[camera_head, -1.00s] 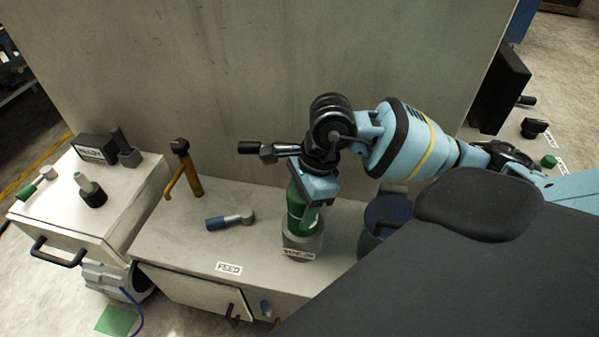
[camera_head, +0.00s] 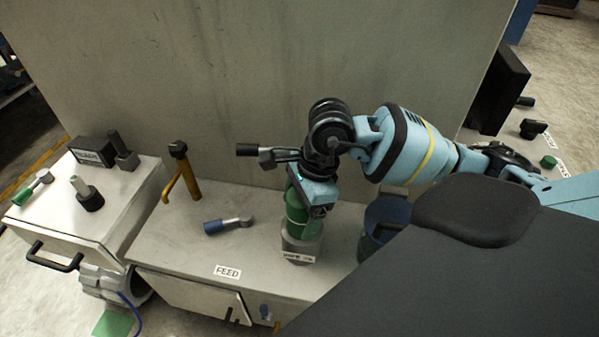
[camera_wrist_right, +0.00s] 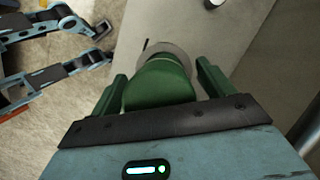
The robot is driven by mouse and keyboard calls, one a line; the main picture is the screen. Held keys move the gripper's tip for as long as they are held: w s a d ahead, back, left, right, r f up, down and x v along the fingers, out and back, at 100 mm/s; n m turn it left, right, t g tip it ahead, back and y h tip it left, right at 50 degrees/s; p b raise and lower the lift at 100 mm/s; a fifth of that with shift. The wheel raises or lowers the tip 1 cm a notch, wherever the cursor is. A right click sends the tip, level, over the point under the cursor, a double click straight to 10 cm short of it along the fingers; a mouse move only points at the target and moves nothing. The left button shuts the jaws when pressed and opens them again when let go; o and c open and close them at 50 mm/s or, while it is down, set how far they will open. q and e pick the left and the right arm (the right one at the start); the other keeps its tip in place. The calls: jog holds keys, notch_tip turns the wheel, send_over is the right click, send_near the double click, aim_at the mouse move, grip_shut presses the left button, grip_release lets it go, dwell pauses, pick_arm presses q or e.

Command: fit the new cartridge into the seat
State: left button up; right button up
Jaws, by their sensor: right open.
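A green cylindrical cartridge (camera_head: 302,222) stands upright in a grey, labelled seat (camera_head: 299,248) on the bench. I cannot tell how deep it sits. My right gripper (camera_head: 306,208) is over it from above. In the right wrist view my right gripper's green fingers (camera_wrist_right: 160,85) are open, one on each side of the cartridge (camera_wrist_right: 160,84), with gaps showing. The seat's round grey rim (camera_wrist_right: 176,48) shows beyond it. At the left of that view is a pale blue two-finger gripper (camera_wrist_right: 106,43), seemingly my left one; whether its jaws are open is unclear.
A blue-and-grey handled piece (camera_head: 228,225) lies on the bench near a FEED label (camera_head: 228,271). A yellow bracket post (camera_head: 182,172) stands at the back. A white cabinet (camera_head: 120,210) with knobs is at left, a blue container (camera_head: 385,222) right of the seat. A wall rises behind.

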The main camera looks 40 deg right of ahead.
jog(key=v, duration=0.3)
jog(key=shift+d+r, duration=0.1)
jog(key=shift+r, duration=0.25)
jog(key=v, duration=0.3)
jog(key=shift+r, duration=0.15)
jog(key=shift+s+d+r, duration=0.1)
jog(key=shift+r, duration=0.3)
pick_arm(q)
jog(key=shift+w+d+r, duration=0.25)
jog(key=shift+w+r, duration=0.3)
jog(key=shift+w, duration=0.35)
jog(key=shift+a, duration=0.15)
